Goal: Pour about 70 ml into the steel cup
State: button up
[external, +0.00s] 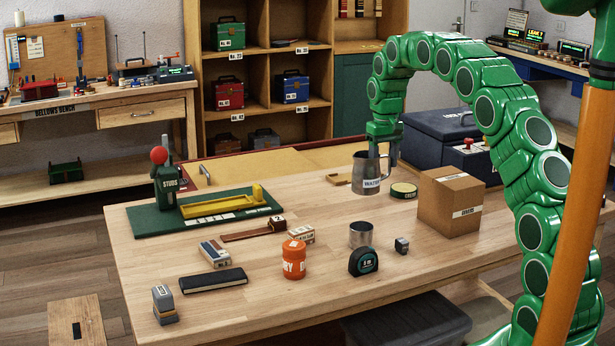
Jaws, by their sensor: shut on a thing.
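A metal pitcher (367,171) with a white label that seems to read "WATER" is upright near the far right part of the table. My gripper (376,152) comes down from above and is shut on the pitcher at its rim or wall; the exact contact is hard to see. I cannot tell whether the pitcher's base touches the table. The steel cup (360,235) is small and plain, stands upright on the table nearer the camera, and is apart from the pitcher. The inside of both is too small to read.
A tape measure (363,262) stands just in front of the cup, and an orange jar (294,260) is to its left. A small grey block (401,245) and a cardboard box (450,203) are to the right. A round tin (403,190) sits beside the pitcher.

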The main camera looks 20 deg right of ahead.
jog(key=shift+s+r, duration=0.2)
jog(key=shift+s, duration=0.4)
